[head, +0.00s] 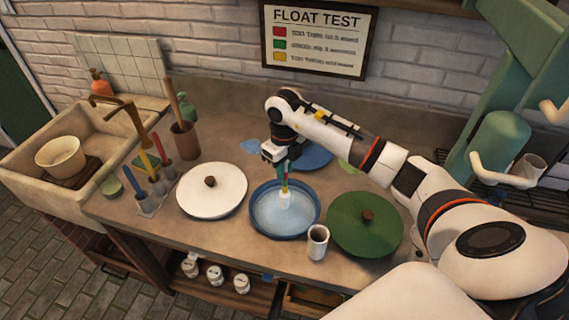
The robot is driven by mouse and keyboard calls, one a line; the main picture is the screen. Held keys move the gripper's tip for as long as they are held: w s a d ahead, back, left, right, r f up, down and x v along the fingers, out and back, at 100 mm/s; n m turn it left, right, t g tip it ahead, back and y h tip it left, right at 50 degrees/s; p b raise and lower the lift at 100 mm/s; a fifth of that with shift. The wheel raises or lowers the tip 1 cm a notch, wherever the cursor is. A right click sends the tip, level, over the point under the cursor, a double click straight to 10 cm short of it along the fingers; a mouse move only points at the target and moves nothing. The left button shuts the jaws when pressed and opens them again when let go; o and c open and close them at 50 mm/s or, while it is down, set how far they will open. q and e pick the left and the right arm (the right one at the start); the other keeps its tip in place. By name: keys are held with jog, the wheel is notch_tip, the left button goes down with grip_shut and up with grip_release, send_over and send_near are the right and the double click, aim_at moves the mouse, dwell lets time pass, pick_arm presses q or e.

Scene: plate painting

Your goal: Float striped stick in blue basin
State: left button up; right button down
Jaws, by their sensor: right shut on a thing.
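The blue basin (257,212) stands near the front middle of the counter and looks filled with pale water. My right gripper (283,167) is above the back part of the basin, pointing down and shut on the striped stick (285,187). The stick is upright, with coloured bands and a pale lower end over the middle of the basin. I cannot tell whether that end touches the water. The stick's top is hidden in the gripper. My left gripper is not in view.
A white lid (211,193) lies left of the basin and a green lid (365,235) right of it. A small cup (317,243) stands close at the front right. A blue disc (312,157) lies behind. A sink (30,168) is at left, beside a holder with sticks (152,200).

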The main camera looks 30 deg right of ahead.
aim_at(284, 199)
jog(key=shift+f+b, duration=5.05)
jog(key=shift+f, duration=1.9)
jog(key=shift+c, duration=1.8)
grip_release()
jog(key=shift+r, duration=0.15)
jog(key=shift+r+p, duration=3.35)
jog(key=shift+r, duration=1.55)
jog(key=shift+f, duration=0.1)
